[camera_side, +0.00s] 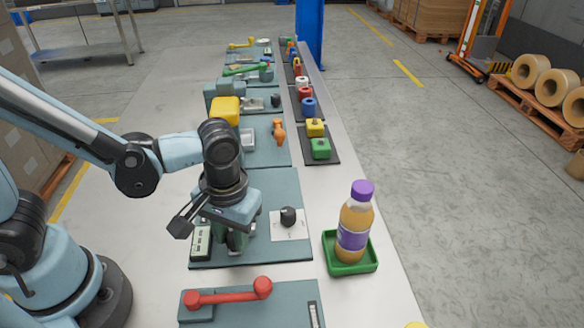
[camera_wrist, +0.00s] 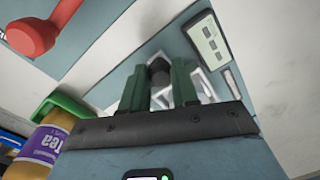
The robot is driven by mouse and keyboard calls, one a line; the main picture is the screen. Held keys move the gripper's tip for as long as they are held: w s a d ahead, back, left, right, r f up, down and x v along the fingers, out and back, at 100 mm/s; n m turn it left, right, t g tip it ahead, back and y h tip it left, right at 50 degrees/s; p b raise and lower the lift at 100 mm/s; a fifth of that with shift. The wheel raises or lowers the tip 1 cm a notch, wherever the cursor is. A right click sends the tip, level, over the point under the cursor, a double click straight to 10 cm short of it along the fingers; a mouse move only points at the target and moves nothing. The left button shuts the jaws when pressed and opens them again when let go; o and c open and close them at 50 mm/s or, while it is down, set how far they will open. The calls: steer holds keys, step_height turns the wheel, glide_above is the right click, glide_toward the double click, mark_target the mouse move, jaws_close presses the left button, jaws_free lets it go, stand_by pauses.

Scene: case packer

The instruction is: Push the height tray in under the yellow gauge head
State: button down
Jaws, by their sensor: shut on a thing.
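The yellow gauge head (camera_side: 225,110) stands on a blue-grey plate behind my gripper in the side view. A small pale grey tray (camera_side: 248,139), which looks like the height tray, lies at its right front side, partly beyond the head. How far it reaches under the head cannot be told. My gripper (camera_side: 236,240) is at the nearer plate, well in front of the gauge head, pointing down. In the wrist view, my gripper's green fingers (camera_wrist: 158,90) are shut on a dark knob (camera_wrist: 158,71), mostly hidden in the side view. Neither gauge head nor tray shows clearly there.
A black knob on a white card (camera_side: 288,217) is right of my gripper. A display box (camera_side: 201,241) is at its left. A bottle (camera_side: 354,225) stands in a green tray (camera_side: 350,266) to the right. A red handle (camera_side: 229,292) lies in front. An orange piece (camera_side: 279,131) is near the gauge.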

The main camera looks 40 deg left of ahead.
steer(key=shift+w+a, duration=3.2)
steer(key=shift+w, duration=0.05)
steer(key=c, duration=0.8)
jaws_free()
steer(key=shift+c, duration=0.2)
steer(key=shift+s+d, duration=0.1)
steer(key=shift+s, duration=0.1)
steer(key=s+d, duration=0.6)
steer(key=shift+s+d, duration=0.2)
step_height(320, 180, up, 19)
steer(key=shift+w+d, duration=0.15)
steer(key=shift+w, duration=0.15)
steer(key=shift+r, duration=0.1)
